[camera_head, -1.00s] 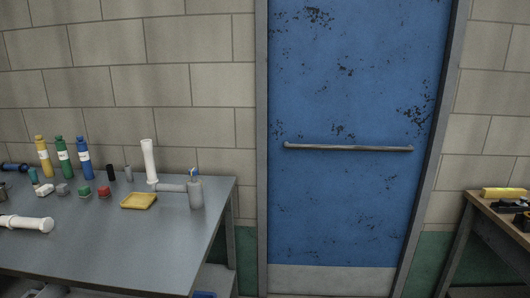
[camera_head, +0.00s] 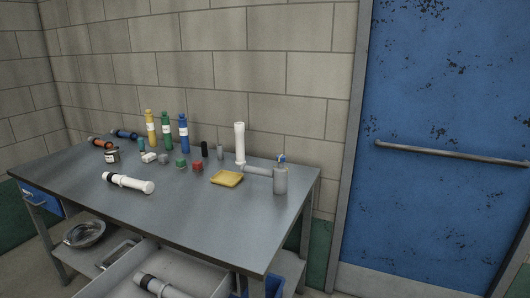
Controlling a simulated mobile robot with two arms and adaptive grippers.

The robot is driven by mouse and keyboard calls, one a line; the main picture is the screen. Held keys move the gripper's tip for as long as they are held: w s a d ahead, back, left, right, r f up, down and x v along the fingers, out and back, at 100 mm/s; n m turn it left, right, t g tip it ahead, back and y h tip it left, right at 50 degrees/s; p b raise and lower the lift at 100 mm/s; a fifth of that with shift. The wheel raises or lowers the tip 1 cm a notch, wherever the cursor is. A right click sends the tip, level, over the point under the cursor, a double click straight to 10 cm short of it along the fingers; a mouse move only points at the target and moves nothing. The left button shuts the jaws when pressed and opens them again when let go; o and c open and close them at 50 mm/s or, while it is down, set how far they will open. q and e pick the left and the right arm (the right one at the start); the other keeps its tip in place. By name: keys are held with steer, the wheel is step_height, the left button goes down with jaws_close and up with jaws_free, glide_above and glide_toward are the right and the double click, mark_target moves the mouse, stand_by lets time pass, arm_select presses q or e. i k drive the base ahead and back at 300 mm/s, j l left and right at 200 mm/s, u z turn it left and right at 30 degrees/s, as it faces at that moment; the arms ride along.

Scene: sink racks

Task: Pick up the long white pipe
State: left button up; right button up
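Several white pipes show in the head view. A third white pipe with a dark band (camera_head: 162,289) lies low in an open grey drawer or tray below the tabletop, cut off by the bottom edge. I cannot tell which is the long one. Neither of my grippers is in view.
The open drawer (camera_head: 120,268) juts out in front. A blue door (camera_head: 450,130) is at right.

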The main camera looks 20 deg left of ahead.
mark_target(148, 188)
steer(key=u, duration=1.55)
steer(key=i+j+z, duration=0.1)
steer(key=z, duration=0.25)
steer(key=i+j+z, duration=0.1)
steer(key=z, duration=0.25)
steer(key=j+z, duration=0.3)
steer(key=i+j+z, duration=0.2)
steer(key=j, duration=0.4)
steer(key=i+j+z, duration=0.15)
steer(key=j, duration=0.45)
steer(key=j+z, duration=0.2)
steer(key=j, duration=0.4)
steer(key=i+j+z, duration=0.2)
steer(key=j, duration=0.45)
steer(key=k, duration=0.05)
